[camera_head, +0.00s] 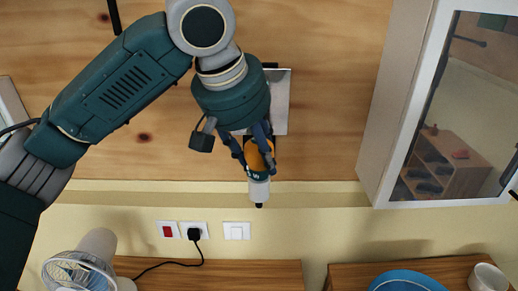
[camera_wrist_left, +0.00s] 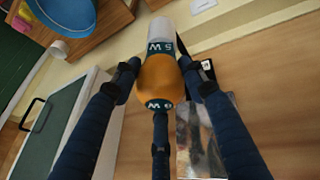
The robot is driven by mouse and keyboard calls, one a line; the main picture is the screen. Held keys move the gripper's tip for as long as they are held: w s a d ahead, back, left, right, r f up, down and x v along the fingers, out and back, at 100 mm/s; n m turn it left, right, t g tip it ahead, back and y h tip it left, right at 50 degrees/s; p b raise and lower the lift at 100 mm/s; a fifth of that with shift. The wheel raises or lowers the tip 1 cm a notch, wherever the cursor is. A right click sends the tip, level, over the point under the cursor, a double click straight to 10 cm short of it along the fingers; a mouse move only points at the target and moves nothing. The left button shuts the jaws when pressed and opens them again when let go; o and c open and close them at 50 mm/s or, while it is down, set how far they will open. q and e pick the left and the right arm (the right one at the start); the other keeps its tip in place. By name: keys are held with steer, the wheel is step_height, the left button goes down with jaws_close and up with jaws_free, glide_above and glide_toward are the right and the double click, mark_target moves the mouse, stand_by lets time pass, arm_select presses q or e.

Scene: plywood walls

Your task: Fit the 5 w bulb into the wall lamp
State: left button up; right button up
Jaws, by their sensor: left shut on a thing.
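My left gripper (camera_head: 258,160) is shut on the 5 W bulb, in front of the plywood wall. The bulb (camera_head: 259,188) has an orange globe, a dark lettered band and a white base with a black tip, which points down in the head view. In the left wrist view the fingers (camera_wrist_left: 158,85) close around the orange globe (camera_wrist_left: 157,80), and the band reads 5 W. A shiny metal plate (camera_head: 280,100) with a dark part is on the wall behind the gripper. It may be the wall lamp; the gripper partly hides it. My right gripper is out of view.
A white-framed glass-door cabinet (camera_head: 385,110) is on the right. A wall ledge (camera_head: 330,193) runs below the bulb. Below it are a red switch (camera_head: 168,230), a plugged socket (camera_head: 194,231) and a white switch (camera_head: 237,231).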

arm_select(q)
steer(key=shift+f, duration=0.2)
steer(key=o, duration=1.3)
steer(key=shift+c, duration=0.2)
steer(key=shift+r, duration=0.2)
steer(key=v, duration=1.1)
steer(key=shift+s+r, duration=0.25)
steer(key=shift+r, duration=0.05)
steer(key=shift+a, duration=0.1)
